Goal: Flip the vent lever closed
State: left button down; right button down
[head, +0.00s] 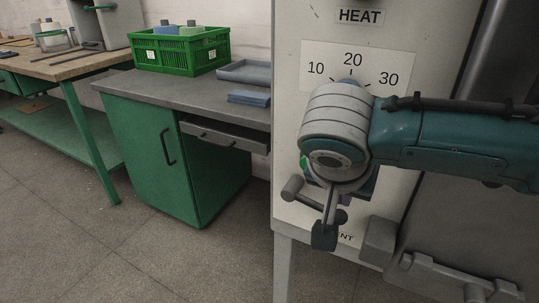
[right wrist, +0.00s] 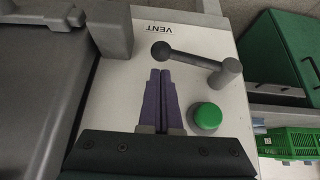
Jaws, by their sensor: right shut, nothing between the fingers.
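The vent lever's grey pivot (head: 292,189) shows on the front of the pale machine panel in the head view, partly behind my arm. In the right wrist view the lever (right wrist: 195,60) runs from its grey pivot on the right to a dark ball knob (right wrist: 160,50) on the left. The VENT label (right wrist: 165,29) is beside the knob, upside down. My right gripper (right wrist: 161,72) is shut and empty, its purple fingertips close to the knob with a small gap in the picture; I cannot tell the depth. My left gripper is not in view.
A green button (right wrist: 207,116) sits right of my fingers in the right wrist view. A grey handle (head: 450,275) is low right. A green cabinet (head: 150,150) and green crate (head: 180,50) stand left.

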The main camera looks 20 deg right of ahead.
jog(key=shift+f, duration=0.35)
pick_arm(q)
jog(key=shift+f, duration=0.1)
pick_arm(e)
jog(key=shift+s, duration=0.1)
